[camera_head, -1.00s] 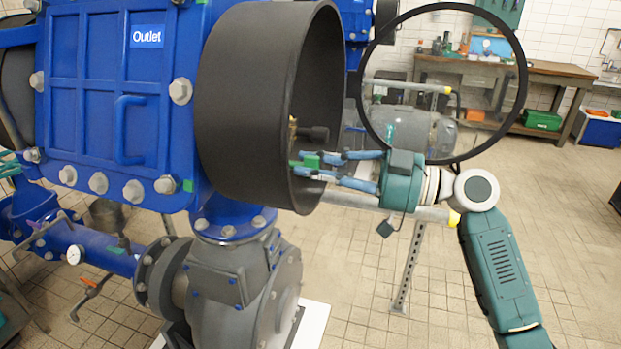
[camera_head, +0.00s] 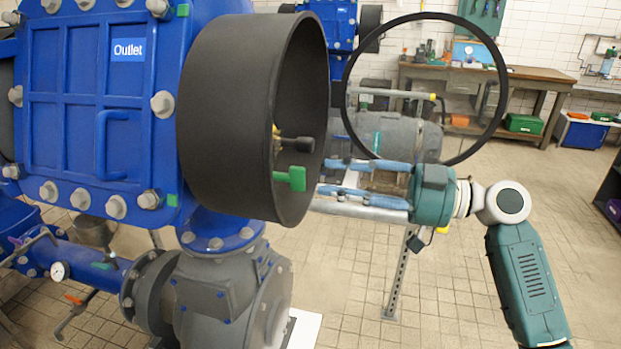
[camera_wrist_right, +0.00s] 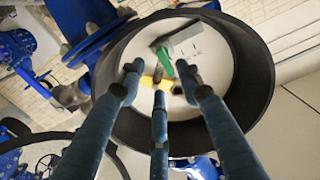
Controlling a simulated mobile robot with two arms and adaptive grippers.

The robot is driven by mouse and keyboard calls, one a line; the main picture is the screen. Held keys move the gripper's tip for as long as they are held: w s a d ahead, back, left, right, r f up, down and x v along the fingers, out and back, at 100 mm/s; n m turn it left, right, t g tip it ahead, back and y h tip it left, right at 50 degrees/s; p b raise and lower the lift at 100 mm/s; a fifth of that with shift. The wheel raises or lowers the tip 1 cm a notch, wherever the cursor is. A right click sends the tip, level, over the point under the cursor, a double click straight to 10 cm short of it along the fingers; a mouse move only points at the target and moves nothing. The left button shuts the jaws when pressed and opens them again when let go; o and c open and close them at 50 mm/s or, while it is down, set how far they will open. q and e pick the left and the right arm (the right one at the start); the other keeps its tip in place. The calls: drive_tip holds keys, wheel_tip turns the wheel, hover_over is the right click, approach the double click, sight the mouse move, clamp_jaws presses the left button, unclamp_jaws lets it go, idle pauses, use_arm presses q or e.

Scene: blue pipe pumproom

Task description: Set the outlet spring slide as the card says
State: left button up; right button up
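A blue housing labelled Outlet (camera_head: 127,50) has a wide black round mouth (camera_head: 225,115) facing right. Inside the mouth are a green handle (camera_head: 291,179) and a dark knob on a brass-coloured stem (camera_head: 296,144). In the right wrist view a green piece (camera_wrist_right: 164,58), a yellow part (camera_wrist_right: 150,82) and a pale plate with small dark marks (camera_wrist_right: 193,42) show inside the mouth; the marks are too small to read. My right gripper (camera_head: 326,178) is at the mouth's right edge, fingers apart and empty, clear of the green handle. My left gripper is out of view.
A large thin black ring (camera_head: 496,80) stands upright behind my right gripper. A grey motor-like cylinder (camera_head: 385,135) lies behind it. A wooden workbench (camera_head: 535,75) stands at the back. A grey pump (camera_head: 215,290) stands below the housing.

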drive_tip(key=v, duration=0.5)
